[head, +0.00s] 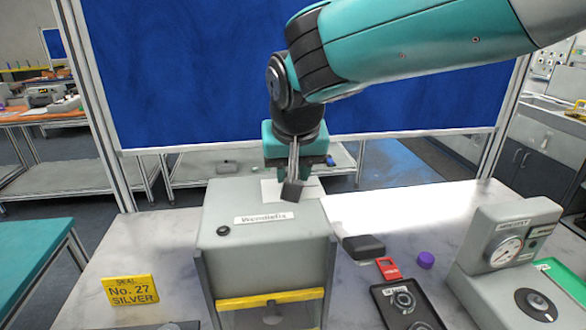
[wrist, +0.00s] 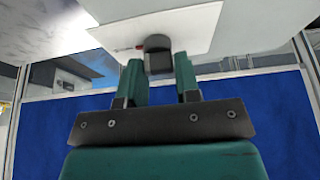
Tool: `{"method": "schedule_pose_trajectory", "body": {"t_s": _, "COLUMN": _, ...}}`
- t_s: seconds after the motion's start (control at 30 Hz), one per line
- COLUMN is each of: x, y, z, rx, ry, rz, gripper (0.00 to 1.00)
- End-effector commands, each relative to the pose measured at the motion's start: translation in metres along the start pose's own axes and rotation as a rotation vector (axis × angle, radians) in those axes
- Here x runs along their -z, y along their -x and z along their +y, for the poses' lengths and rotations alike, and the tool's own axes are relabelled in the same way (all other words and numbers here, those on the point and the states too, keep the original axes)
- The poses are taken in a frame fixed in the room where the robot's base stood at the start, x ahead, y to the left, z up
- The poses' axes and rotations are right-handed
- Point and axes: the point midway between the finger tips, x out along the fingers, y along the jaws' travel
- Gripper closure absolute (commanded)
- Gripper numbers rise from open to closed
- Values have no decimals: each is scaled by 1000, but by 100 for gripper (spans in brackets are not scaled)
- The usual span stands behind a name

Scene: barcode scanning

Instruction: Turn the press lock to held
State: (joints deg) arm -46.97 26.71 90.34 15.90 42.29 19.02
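The grey press housing (head: 262,222), labelled "Wendiefix", stands on the table in front of me. A pale plate (wrist: 165,30) fills the top of the wrist view, with a dark knob (wrist: 157,56) on it; I take this knob to be the press lock. My gripper (head: 294,165) points down above the back of the housing. In the wrist view its two teal fingers (wrist: 159,78) stand on either side of the knob. I cannot tell whether they touch it. The knob's markings and setting are not readable.
A yellow "No. 27 SILVER" sign (head: 131,290) stands at left. At right are a black box (head: 364,247), a red tag (head: 389,268), a purple cap (head: 426,260), a dark tray (head: 409,290) and a gauge device (head: 510,248). A blue panel (head: 200,70) stands behind.

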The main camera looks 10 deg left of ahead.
Motion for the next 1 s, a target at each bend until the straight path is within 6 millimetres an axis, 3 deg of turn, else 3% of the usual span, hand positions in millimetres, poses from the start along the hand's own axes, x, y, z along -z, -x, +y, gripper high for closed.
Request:
{"method": "schedule_pose_trajectory", "body": {"t_s": 0.03, "x": 2, "y": 1, "z": 0, "rx": 1, "ry": -2, "rz": 4, "gripper": 58}}
{"method": "schedule_pose_trajectory", "body": {"t_s": 0.1, "x": 1, "y": 1, "z": 0, "rx": 1, "ry": -1, "rz": 3, "gripper": 46}}
{"method": "schedule_pose_trajectory", "body": {"t_s": 0.37, "x": 0, "y": 1, "z": 0, "rx": 0, "ry": 1, "rz": 0, "gripper": 46}}
{"method": "schedule_pose_trajectory", "body": {"t_s": 0.53, "x": 0, "y": 15, "z": -1, "rx": 2, "ry": 1, "rz": 2, "gripper": 46}}
{"method": "schedule_pose_trajectory", "body": {"t_s": 1.0, "x": 1, "y": 131, "z": -1, "rx": 3, "ry": 1, "rz": 3, "gripper": 46}}
